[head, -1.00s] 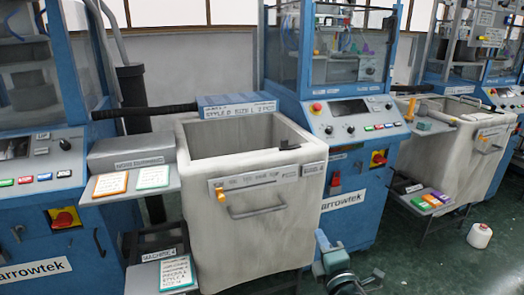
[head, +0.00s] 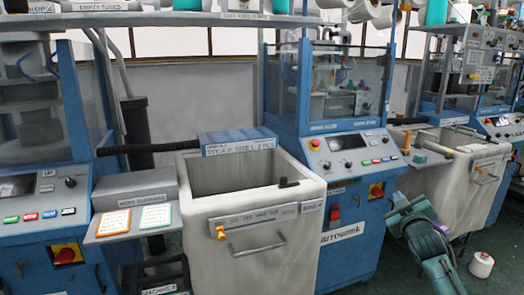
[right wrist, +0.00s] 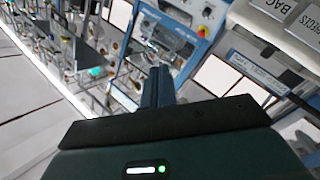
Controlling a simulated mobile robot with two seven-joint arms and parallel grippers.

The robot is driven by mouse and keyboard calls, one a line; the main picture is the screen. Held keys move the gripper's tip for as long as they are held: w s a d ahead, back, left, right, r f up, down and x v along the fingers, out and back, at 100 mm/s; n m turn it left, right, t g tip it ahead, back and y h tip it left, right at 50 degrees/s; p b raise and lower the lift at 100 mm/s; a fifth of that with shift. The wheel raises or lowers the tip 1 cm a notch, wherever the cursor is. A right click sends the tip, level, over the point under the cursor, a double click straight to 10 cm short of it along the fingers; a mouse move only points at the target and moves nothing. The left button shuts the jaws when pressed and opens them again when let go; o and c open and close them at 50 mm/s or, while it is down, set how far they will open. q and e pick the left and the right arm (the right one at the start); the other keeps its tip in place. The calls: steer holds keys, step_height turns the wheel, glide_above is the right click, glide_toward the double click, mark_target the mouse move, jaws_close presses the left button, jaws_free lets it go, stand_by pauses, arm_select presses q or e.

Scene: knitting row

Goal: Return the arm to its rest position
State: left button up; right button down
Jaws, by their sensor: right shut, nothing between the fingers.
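My right gripper (head: 398,203) shows at the right of the head view, at the end of my teal arm. It is in front of the blue machine and the right-hand bin, apart from the large bin. In the right wrist view the dark fingers (right wrist: 158,88) are together with nothing visible between them. My left gripper is not in view.
A large pale open bin (head: 255,226) stands in the middle, with a blue labelled box (head: 237,142) at its back edge. A blue machine (head: 345,205) stands behind my right arm. A second bin (head: 460,190) is at right. A white cone (head: 481,264) stands on the green floor.

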steer(key=s+a+f+m+g+y, duration=0.1)
steer(key=s+a+f+g+y, duration=0.1)
steer(key=s+a+f, duration=0.65)
steer(key=s+a+f+m+g+y, duration=0.1)
steer(key=s+a+f+y, duration=0.3)
steer(key=f, duration=0.7)
steer(key=s+a+f+g, duration=0.1)
steer(key=s+a+f, duration=0.1)
steer(key=s, duration=0.7)
steer(key=s+a+f+g, duration=0.1)
steer(key=s+a+f, duration=0.2)
steer(key=s, duration=0.6)
steer(key=s+a+f+g, duration=0.2)
steer(key=s+a, duration=0.3)
steer(key=s, duration=0.4)
steer(key=shift+f+m+y, duration=0.3)
steer(key=shift+f, duration=0.2)
steer(key=shift+a, duration=0.1)
